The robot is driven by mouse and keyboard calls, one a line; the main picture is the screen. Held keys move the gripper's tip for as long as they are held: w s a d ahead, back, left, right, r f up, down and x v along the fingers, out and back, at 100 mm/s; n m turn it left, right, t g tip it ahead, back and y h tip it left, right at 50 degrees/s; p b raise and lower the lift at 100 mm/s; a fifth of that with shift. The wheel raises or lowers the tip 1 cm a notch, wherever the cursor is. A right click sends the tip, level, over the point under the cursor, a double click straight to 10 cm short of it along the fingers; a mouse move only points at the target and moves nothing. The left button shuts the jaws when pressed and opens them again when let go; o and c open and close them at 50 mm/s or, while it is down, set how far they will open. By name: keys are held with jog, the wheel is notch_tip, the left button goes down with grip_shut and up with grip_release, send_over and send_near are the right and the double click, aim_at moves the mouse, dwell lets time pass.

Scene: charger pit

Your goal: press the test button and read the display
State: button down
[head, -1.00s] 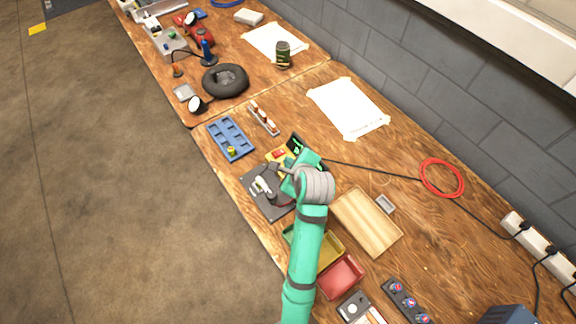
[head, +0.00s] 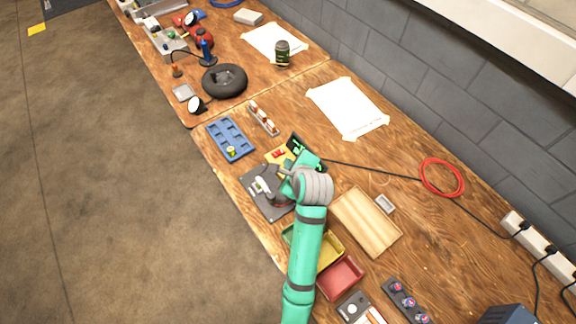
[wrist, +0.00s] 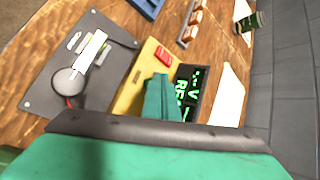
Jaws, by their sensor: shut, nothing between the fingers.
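A yellow tester (wrist: 128,93) lies on the bench; its yellow body also shows in the head view (head: 272,157). Its red button (wrist: 163,56) has a pale marking too small to read. Its black display (wrist: 190,84) has green characters: dashes with "V", and a line starting "RE" or "RF", the rest hidden by my gripper. In the head view the display (head: 295,144) is too small to read. My gripper (wrist: 162,92) is shut and empty, over the tester between the yellow body and the display. In the wrist view its tip is apart from the red button; contact with the tester cannot be told.
A dark grey plate (head: 253,183) with a round part and a white strip lies beside the tester. A blue tray (head: 224,143), a wooden board (head: 366,222) and yellow and red bins (head: 341,277) are close by. A black cable (head: 380,170) runs right.

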jog(key=shift+f, duration=0.4)
dwell(0.3)
jog(key=shift+r, duration=0.85)
jog(key=shift+r, duration=2.5)
